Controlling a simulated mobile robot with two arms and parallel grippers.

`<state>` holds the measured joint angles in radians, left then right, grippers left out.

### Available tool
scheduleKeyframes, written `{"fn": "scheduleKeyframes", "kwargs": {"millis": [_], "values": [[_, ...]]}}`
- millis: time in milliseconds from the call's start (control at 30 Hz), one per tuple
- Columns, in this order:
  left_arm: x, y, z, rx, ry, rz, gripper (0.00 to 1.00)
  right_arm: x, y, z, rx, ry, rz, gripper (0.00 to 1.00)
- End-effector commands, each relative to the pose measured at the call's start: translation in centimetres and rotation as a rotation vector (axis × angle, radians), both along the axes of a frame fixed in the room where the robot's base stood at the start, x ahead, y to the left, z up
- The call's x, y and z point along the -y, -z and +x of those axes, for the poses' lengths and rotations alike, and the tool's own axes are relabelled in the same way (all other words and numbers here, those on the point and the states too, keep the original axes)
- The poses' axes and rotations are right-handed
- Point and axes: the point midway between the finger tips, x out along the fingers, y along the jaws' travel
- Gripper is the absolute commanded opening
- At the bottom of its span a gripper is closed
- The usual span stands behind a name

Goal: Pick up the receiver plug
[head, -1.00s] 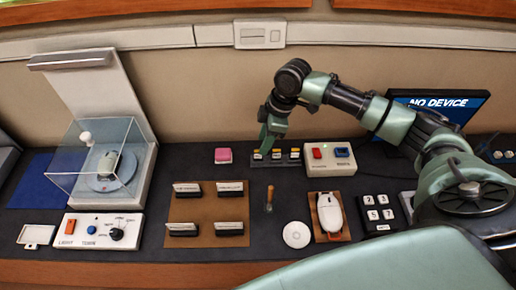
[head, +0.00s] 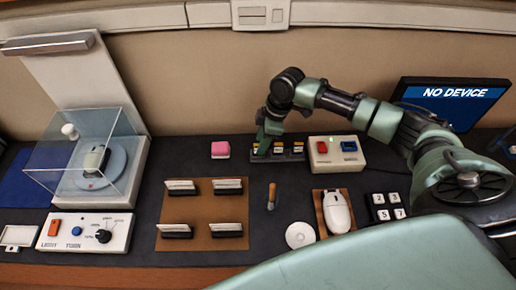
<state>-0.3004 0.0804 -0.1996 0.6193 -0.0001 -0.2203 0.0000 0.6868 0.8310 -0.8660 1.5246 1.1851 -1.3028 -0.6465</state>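A low black rack (head: 288,157) at the back middle of the counter holds a row of small pieces with yellow and white tops, including a middle piece (head: 279,148) and a right piece (head: 297,147). They look like small plugs, but they are too small to tell which is the receiver plug. My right gripper (head: 262,148) points down at the left end of this rack, in front of or over the leftmost piece. Its fingers partly hide that piece, and I cannot tell whether they are open or shut on it. My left gripper is not in view.
A control box (head: 336,165) with red and blue parts stands right of the rack; a pink block (head: 220,150) is left. In front are a brown board (head: 204,213) with card holders, a wooden-handled tool (head: 271,195), a white disc (head: 299,235) and a white mouse (head: 337,211). The monitor (head: 455,100) reads "NO DEVICE".

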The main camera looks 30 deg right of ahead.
Motion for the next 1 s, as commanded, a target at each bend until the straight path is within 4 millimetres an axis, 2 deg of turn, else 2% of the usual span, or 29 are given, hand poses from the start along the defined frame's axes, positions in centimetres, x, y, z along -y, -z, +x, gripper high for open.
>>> {"fn": "scheduleKeyframes", "kwargs": {"millis": [33,200,467,500,600,633,1000], "values": [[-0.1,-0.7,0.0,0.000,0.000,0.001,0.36,-0.1,0.6,0.0,-0.006,0.002,0.001,0.40],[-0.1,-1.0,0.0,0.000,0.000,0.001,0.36,-0.6,2.7,0.3,-0.004,0.000,0.000,0.40],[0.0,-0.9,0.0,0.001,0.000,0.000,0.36,-0.6,3.2,0.4,-0.001,0.000,0.000,0.40],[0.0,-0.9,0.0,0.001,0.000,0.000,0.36,-0.6,3.2,0.4,-0.001,0.000,0.000,0.34],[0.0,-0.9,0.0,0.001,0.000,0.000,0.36,-0.6,3.1,0.4,-0.001,0.000,0.000,0.07],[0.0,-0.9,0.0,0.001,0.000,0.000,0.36,-0.6,3.1,0.4,-0.001,0.000,0.000,0.00],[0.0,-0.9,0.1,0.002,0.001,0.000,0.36,-0.6,3.0,0.4,-0.001,0.000,0.000,0.00]]}}
